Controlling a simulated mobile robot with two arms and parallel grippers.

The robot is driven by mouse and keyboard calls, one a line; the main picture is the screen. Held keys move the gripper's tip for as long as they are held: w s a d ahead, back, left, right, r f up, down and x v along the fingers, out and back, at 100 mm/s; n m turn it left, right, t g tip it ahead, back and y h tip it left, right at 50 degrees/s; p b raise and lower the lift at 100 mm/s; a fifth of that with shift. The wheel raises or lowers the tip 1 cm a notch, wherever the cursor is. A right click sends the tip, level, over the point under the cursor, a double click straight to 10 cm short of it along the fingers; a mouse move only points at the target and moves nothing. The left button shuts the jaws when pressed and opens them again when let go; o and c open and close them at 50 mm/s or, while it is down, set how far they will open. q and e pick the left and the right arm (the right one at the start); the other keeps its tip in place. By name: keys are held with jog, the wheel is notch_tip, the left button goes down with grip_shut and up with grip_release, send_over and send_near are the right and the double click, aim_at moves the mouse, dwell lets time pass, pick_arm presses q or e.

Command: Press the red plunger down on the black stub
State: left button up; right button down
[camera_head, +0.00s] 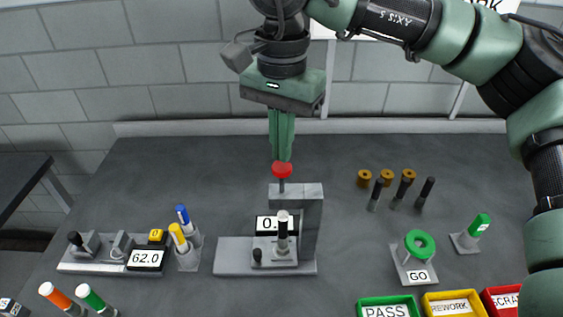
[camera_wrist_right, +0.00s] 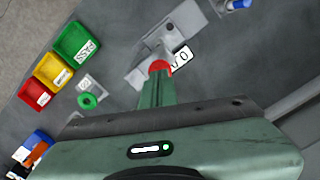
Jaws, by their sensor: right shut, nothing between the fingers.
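The red plunger (camera_head: 282,170) is a round knob on top of the grey press frame (camera_head: 311,230). My right gripper (camera_head: 283,158) is shut, points straight down and has its tips just above the knob; I cannot tell whether they touch. In the right wrist view the red plunger (camera_wrist_right: 159,67) shows just beyond the fingertips (camera_wrist_right: 158,82). Under the press arm stands an upright dark pin (camera_head: 282,236) with a pale top, in a grey holder. A small black knob (camera_head: 257,254) sits beside it. I cannot tell for certain which is the black stub. My left gripper is not in view.
Right are several dark pins (camera_head: 375,194), brass rings (camera_head: 364,178), a GO gauge with green ring (camera_head: 420,243) and a green PASS bin (camera_head: 388,301). The back table is clear.

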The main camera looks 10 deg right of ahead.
aim_at(282, 166)
jog(key=shift+f, duration=0.25)
dwell(0.3)
jog(key=shift+f+b, duration=1.85)
jog(key=shift+f, duration=0.3)
jog(key=shift+r+p, duration=3.25)
jog(key=shift+r, duration=1.3)
